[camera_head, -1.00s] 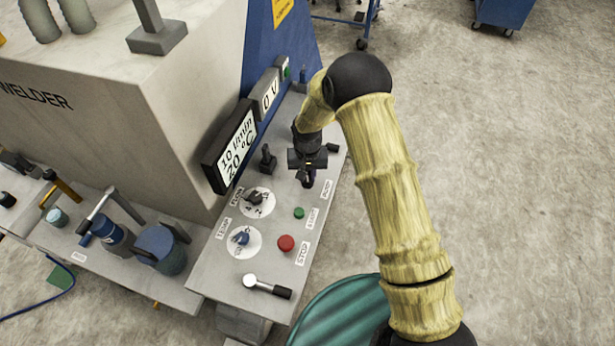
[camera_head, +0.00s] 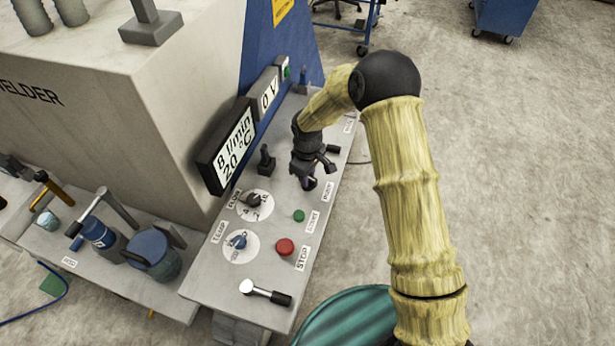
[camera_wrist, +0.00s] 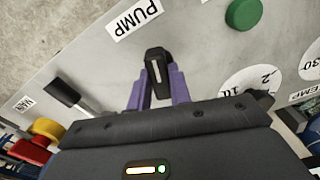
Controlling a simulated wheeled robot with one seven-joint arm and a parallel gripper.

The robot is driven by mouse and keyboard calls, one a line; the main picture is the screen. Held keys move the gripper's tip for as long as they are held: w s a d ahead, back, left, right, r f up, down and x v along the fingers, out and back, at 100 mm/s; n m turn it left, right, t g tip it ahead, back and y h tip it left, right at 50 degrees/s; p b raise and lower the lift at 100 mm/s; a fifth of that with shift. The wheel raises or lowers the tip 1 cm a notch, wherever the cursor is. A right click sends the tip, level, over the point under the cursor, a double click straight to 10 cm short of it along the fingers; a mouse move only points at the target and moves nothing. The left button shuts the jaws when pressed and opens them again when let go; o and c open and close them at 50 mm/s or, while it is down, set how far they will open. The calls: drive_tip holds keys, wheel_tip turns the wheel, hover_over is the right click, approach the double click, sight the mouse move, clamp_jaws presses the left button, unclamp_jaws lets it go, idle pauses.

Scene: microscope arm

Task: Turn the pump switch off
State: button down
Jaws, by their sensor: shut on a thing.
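The pump switch is a black knob (camera_wrist: 157,70) with a white line, beside the "PUMP" label (camera_wrist: 134,18) in the wrist view. My gripper (camera_wrist: 158,82) is shut on the knob, with one purple finger on each side of it. The white line points nearly straight along the fingers. In the head view my gripper (camera_head: 317,178) reaches down to the far part of the sloping grey panel (camera_head: 215,287), and it hides the knob there.
The display (camera_head: 234,147) reads 8 l/min and 20 °C. A green button (camera_head: 299,216), a red stop button (camera_head: 285,247), the flow dial (camera_head: 255,200) and the temperature dial (camera_head: 237,242) lie nearer on the panel. A black-handled lever (camera_wrist: 66,94) stands beside my gripper.

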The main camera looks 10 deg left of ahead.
drive_tip(key=shift+n, duration=1.6)
drive_tip(key=c, duration=1.3)
unclamp_jaws()
drive_tip(key=shift+r, duration=0.1)
wheel_tip(320, 180, up, 17)
drive_tip(key=b, duration=0.3)
drive_tip(key=shift+r, duration=0.15)
